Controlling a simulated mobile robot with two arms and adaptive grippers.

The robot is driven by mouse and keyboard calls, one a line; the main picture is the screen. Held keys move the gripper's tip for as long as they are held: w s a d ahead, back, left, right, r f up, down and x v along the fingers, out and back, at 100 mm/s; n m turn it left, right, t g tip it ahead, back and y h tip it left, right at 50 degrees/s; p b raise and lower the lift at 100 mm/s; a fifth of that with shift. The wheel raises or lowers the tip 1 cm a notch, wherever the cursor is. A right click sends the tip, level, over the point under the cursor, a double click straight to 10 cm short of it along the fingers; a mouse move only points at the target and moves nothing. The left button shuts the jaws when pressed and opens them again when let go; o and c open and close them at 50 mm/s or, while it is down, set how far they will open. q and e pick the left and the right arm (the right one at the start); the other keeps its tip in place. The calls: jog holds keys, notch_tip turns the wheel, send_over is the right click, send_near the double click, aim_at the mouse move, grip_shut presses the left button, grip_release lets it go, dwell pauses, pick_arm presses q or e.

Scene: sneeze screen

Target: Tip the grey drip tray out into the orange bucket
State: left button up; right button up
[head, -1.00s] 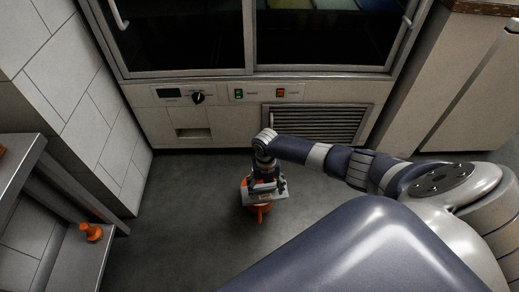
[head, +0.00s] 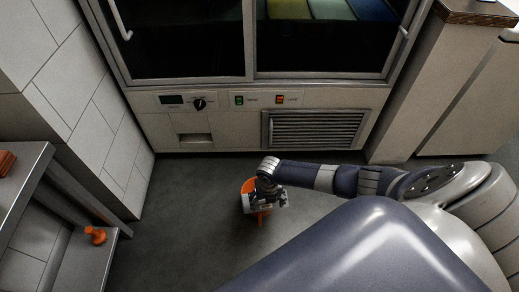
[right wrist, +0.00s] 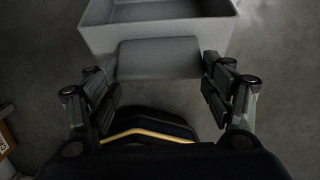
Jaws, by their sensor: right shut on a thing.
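My right gripper (head: 268,197) is low over the floor in front of the cabinet. It is shut on the grey drip tray (right wrist: 160,42); in the right wrist view its fingers (right wrist: 160,75) are on either side of the tray's front grip. The tray's walls and part of its dark inside show there; I cannot tell what it holds. The orange bucket (head: 249,185) is on the floor right at the gripper in the head view, mostly hidden behind gripper and tray. I cannot tell whether tray and bucket touch. My left gripper is not in view.
A cabinet with glass doors, a control panel (head: 220,101) and a vent grille (head: 315,129) stands behind. A steel shelf unit (head: 80,262) at left holds an orange object (head: 95,235). The grey floor (head: 185,225) left of the bucket is clear.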

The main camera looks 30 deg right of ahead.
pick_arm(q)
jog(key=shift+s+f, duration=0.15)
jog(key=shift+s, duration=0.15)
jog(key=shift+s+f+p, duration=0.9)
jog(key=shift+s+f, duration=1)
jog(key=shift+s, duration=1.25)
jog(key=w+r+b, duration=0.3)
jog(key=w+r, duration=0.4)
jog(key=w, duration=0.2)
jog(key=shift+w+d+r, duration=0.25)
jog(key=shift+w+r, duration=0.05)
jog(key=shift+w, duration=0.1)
pick_arm(e)
jog(key=s+a+f+t+h, duration=0.2)
jog(key=s+f+t, duration=0.3)
jog(key=s+f, duration=0.1)
jog(key=shift+s+a+f, duration=0.15)
jog(key=shift+a+f, duration=0.15)
jog(key=shift+a, duration=0.05)
